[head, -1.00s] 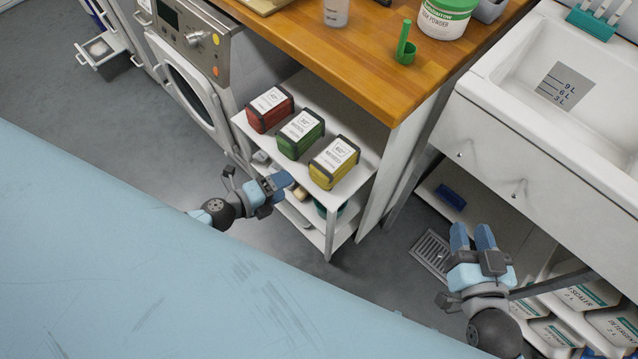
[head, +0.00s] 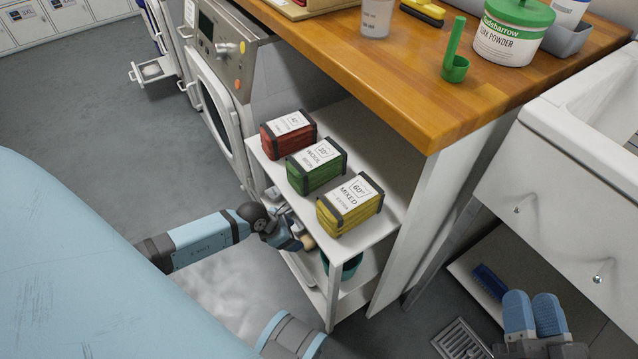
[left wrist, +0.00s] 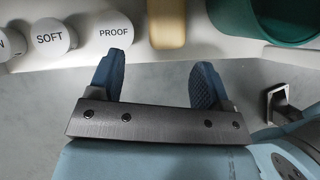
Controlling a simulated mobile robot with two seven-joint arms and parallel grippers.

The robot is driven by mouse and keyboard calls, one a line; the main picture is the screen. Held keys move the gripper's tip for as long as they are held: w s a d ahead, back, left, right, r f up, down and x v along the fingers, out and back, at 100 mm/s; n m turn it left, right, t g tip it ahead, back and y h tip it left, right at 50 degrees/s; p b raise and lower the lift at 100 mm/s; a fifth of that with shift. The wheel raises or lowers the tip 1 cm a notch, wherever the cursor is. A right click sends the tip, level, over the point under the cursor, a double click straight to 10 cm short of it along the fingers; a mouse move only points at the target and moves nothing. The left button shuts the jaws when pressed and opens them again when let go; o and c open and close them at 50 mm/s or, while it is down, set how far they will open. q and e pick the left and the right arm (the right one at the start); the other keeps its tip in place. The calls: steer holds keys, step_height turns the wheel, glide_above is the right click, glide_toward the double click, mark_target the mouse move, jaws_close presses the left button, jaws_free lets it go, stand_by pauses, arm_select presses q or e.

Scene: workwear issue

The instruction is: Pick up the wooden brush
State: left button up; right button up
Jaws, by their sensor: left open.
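A tan wooden piece, which looks like the wooden brush (left wrist: 166,22), lies on a lower shelf of the white rack and juts toward me. In the left wrist view its near end is just ahead of the gap between my fingertips, not touching them; its far part is cut off. In the head view the brush (head: 308,242) is mostly hidden behind my left gripper (head: 296,238). In the left wrist view the left gripper (left wrist: 160,75) is open and empty. My right gripper (head: 533,312) is at the lower right, away from the brush; its finger gap is unclear.
White round caps (left wrist: 115,36) stand left of the brush and a teal bucket (left wrist: 262,18) right of it. Red, green and yellow boxes (head: 350,205) sit on the shelf above. A blue brush (head: 489,281) lies under the sink.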

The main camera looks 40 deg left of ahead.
mark_target(305, 238)
arm_select(q)
steer(key=w+d, duration=0.1)
steer(key=w+d+b, duration=0.1)
steer(key=w, duration=0.1)
steer(key=shift+w+d, duration=0.15)
steer(key=b+x, duration=0.1)
steer(key=x, duration=0.1)
steer(key=b+x, duration=0.1)
steer(key=x, duration=0.2)
steer(key=shift+w+d+b, duration=0.25)
steer(key=shift+w+b, duration=0.1)
steer(key=shift+w, duration=0.1)
arm_select(e)
step_height(305, 238, down, 6)
steer(key=g, duration=0.2)
steer(key=shift+a+n, duration=0.25)
steer(key=shift+n, duration=0.05)
arm_select(q)
steer(key=c, duration=0.9)
